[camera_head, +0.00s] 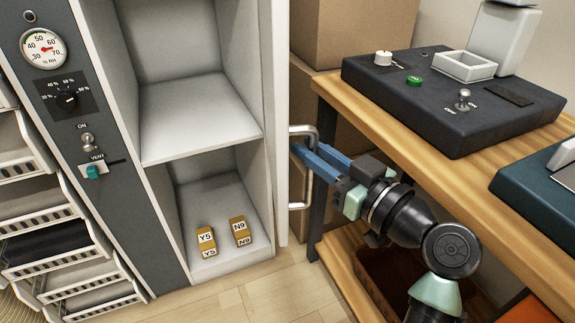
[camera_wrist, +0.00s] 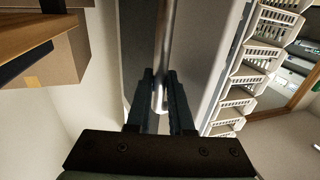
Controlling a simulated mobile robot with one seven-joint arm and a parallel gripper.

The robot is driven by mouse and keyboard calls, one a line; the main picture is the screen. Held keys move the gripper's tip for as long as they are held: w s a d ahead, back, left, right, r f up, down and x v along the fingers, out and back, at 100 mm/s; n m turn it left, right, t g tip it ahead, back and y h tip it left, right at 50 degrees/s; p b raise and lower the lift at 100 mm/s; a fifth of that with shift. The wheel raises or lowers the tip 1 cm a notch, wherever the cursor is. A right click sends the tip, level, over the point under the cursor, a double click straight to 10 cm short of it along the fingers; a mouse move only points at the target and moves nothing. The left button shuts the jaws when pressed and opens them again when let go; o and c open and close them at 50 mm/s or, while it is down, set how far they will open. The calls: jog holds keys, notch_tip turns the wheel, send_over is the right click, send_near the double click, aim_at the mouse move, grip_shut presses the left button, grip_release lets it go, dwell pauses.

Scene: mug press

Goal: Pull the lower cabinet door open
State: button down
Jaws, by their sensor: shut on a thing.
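The cabinet's pale door (camera_head: 282,120) shows almost edge-on at the right side of the cabinet opening, swung out so the interior is in plain view. Its metal bar handle (camera_head: 310,190) is on the outer face, on the right. My gripper (camera_head: 297,148) reaches in from the right with its blue fingers shut on the handle. In the wrist view the handle (camera_wrist: 165,50) runs between the dark fingers of my gripper (camera_wrist: 161,76), against the grey door face (camera_wrist: 205,50). The fingers hide part of the handle.
A wooden bench (camera_head: 430,165) with a dark control box (camera_head: 440,110) stands close on the right, near my arm. Floor is free in front of the cabinet (camera_head: 225,298).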

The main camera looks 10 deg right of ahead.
jog(key=shift+w+d+n+g+y+b, duration=0.15)
jog(key=shift+d+n+g+y+b, duration=0.15)
jog(key=shift+d, duration=0.3)
jog(key=shift+w+d+n+g+y+b, duration=0.1)
jog(key=shift+d+n+y+b, duration=0.1)
jog(key=shift+d+y, duration=0.3)
jog(key=shift+r, duration=0.1)
jog(key=c, duration=0.8)
grip_release()
jog(key=shift+w, duration=0.1)
jog(key=shift+d, duration=0.1)
